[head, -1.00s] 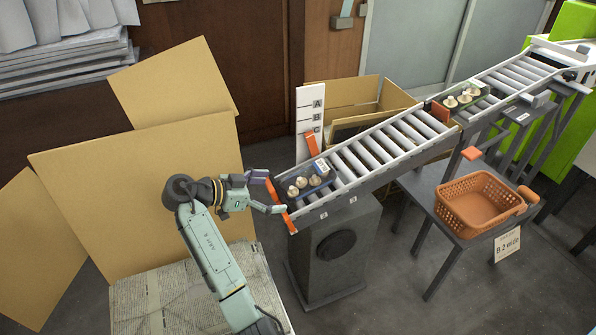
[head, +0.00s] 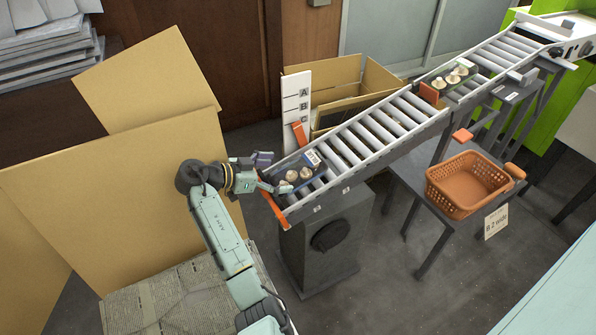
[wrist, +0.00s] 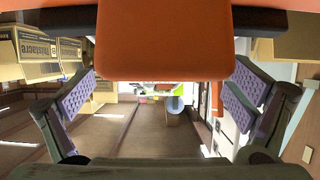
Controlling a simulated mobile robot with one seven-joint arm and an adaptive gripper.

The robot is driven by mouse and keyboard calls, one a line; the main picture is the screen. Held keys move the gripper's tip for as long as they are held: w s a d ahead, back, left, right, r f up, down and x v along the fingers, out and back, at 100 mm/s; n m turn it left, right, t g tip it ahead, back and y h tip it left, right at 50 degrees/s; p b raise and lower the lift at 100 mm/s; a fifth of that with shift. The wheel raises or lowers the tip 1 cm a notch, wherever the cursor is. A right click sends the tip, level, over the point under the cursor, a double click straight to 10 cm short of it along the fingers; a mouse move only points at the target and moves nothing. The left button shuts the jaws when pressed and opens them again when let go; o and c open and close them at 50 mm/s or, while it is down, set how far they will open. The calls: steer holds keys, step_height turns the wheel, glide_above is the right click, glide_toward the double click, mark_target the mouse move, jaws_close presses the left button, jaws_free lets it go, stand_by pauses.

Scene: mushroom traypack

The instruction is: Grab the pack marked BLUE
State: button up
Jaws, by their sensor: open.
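A dark blue-edged pack (head: 313,159) with pale mushrooms sits at the low left end of the roller conveyor. It bears a small white label, too small to read. A second pack (head: 440,84) with green edges and mushrooms sits higher up the conveyor. My gripper (head: 270,173) is open at the conveyor's low end, its fingers just left of the nearer pack. One fingertip looks close to the mushrooms; I cannot tell whether it touches. In the wrist view my open gripper (wrist: 160,100) shows purple finger pads spread wide, with no pack visible between them.
An orange bar (head: 273,209) closes the conveyor's (head: 390,117) low end. A white A-B-C board (head: 296,92) stands behind. An orange basket (head: 467,185) sits on a grey table at right. Large cardboard sheets (head: 110,180) stand left of my arm. An orange block (wrist: 165,40) fills the wrist view's top.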

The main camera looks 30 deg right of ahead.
mark_target(289, 171)
steer(key=x, duration=0.2)
steer(key=p+x, duration=0.1)
steer(key=shift+s+d+r, duration=0.15)
steer(key=shift+d+r, duration=0.05)
steer(key=shift+d, duration=0.3)
steer(key=shift+d+f, duration=0.2)
steer(key=shift+c, duration=0.3)
steer(key=c, duration=1.2)
